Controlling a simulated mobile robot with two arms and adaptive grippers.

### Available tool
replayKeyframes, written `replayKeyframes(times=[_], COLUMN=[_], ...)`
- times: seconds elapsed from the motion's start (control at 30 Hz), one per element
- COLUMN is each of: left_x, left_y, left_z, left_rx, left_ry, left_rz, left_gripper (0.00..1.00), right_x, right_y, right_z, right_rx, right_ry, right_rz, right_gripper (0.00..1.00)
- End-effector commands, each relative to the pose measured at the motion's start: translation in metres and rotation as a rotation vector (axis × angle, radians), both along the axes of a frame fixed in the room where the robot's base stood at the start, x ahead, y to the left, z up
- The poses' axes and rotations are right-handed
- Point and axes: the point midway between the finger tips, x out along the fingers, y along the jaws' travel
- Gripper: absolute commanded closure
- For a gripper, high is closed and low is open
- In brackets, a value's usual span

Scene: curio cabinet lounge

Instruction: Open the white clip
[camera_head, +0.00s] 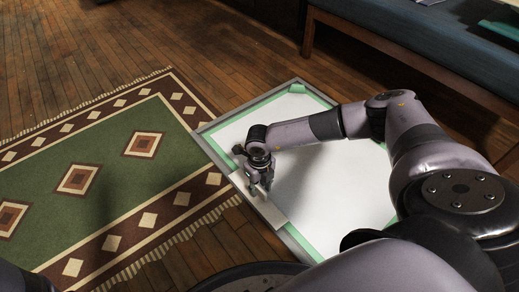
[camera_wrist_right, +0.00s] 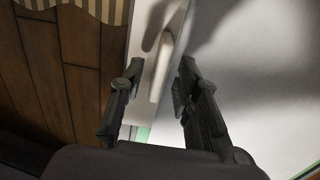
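The white clip (camera_head: 272,212) is a pale strip along the left edge of a framed board in the head view. In the right wrist view, the white clip (camera_wrist_right: 143,75) has a raised, rounded lever (camera_wrist_right: 162,68) along it. My right gripper (camera_head: 260,188) is over the clip and points down. In the wrist view, the fingers of my right gripper (camera_wrist_right: 158,78) are apart, one to each side of the lever, with no clear contact. Part of the clip is hidden behind the gripper in the head view. My left gripper is not in view.
The board (camera_head: 335,185) holds a white sheet edged with green tape (camera_head: 297,88) and lies low on the wooden floor (camera_head: 190,45). A green patterned rug (camera_head: 110,200) lies to its left. A blue cushioned bench (camera_head: 420,30) stands at the back right.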

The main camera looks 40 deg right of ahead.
Motion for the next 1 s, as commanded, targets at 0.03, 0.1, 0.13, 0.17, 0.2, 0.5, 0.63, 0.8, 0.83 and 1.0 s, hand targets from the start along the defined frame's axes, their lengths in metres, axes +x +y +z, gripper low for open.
replayKeyframes(times=[0.03, 0.1, 0.13, 0.17, 0.2, 0.5, 0.63, 0.8, 0.83, 1.0], left_x=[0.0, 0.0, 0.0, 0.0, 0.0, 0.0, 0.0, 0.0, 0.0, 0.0], left_y=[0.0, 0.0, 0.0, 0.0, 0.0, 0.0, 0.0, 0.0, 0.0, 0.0], left_z=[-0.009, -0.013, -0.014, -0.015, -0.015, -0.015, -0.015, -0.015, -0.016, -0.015], left_rx=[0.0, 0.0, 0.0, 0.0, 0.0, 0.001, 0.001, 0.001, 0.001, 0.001], left_ry=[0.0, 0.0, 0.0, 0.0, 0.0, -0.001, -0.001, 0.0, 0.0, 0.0], left_rz=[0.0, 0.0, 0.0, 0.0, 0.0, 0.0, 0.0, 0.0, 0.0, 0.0], left_gripper=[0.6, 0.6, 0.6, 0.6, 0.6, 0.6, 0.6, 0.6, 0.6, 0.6], right_x=[0.001, 0.001, 0.001, 0.001, 0.001, 0.0, 0.0, 0.0, 0.0, 0.0], right_y=[0.0, 0.0, 0.0, 0.0, 0.0, 0.0, 0.0, 0.0, 0.0, 0.0], right_z=[-0.011, -0.016, -0.018, -0.019, -0.021, -0.022, -0.022, -0.022, -0.022, -0.022], right_rx=[0.0, -0.001, -0.001, 0.0, 0.0, 0.0, 0.0, 0.0, 0.0, 0.0], right_ry=[-0.001, -0.001, -0.001, -0.001, -0.001, -0.001, -0.001, 0.0, 0.0, 0.0], right_rz=[0.0, -0.001, -0.001, 0.0, 0.0, 0.0, -0.001, -0.001, -0.001, -0.001], right_gripper=[0.7, 0.7, 0.7, 0.7, 0.7, 0.7, 0.76, 0.87, 0.89, 1.0])
